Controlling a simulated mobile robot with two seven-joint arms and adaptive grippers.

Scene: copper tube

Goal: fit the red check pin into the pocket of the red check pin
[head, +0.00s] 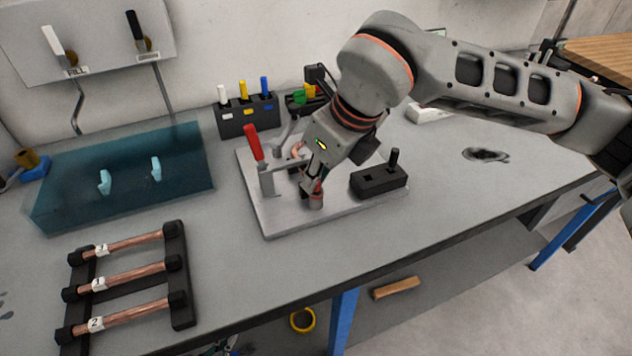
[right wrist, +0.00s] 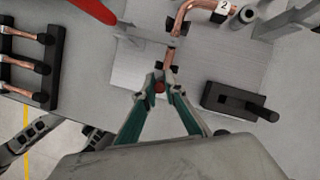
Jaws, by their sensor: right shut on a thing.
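My right gripper (head: 315,193) points down over the light metal plate (head: 285,222) on the bench. In the right wrist view its two green-sided fingers (right wrist: 160,88) are closed on the red check pin (right wrist: 159,86); only a small red end shows between the tips. A copper tube end (right wrist: 171,56) lies just beyond the fingertips, and I cannot tell whether the pin touches it. I cannot make out the pocket of the red check pin; the gripper hides the spot below it.
A red-handled clamp (head: 254,145) stands on the plate left of the gripper. A black block with an upright peg (head: 378,181) is to its right. A rack of white, yellow and blue pins (head: 248,116) stands behind. A tube rack (head: 178,262) and blue tank (head: 130,175) are left.

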